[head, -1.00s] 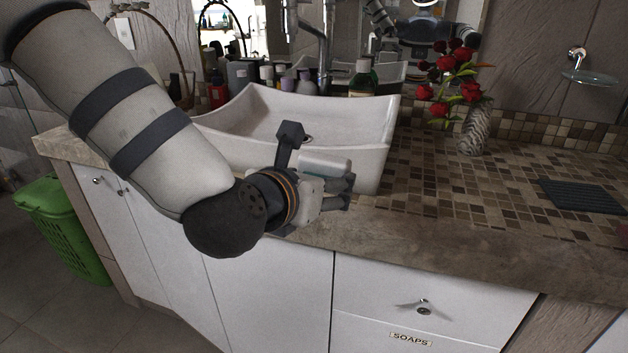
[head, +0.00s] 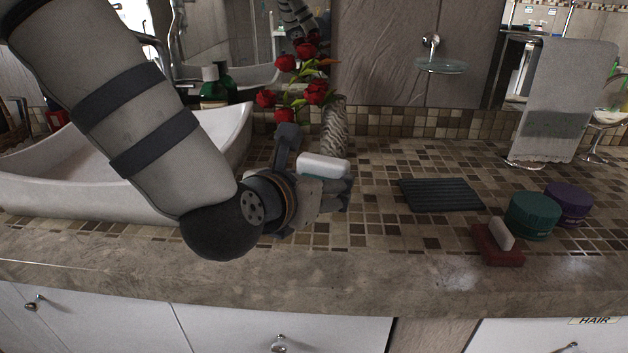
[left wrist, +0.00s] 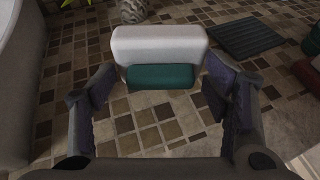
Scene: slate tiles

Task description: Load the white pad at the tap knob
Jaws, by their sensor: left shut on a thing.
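My left gripper (head: 338,187) is shut on a block with a white upper part and a teal lower part, which I take as the white pad (head: 322,165). It is held above the tiled counter. In the left wrist view the pad (left wrist: 160,45) sits between the two fingers (left wrist: 158,90), white side away from me and teal side nearer. A smaller white piece (head: 501,233) stands on a red block (head: 497,247) at the right. The tap knob cannot be made out. My right gripper is not in view.
The white sink (head: 75,180) is at the left. A vase (head: 335,128) with red roses stands behind my gripper. A dark ribbed mat (head: 440,195), teal jar (head: 532,216), purple jar (head: 569,203) and hanging towel (head: 555,100) are to the right. Tiles between gripper and mat are clear.

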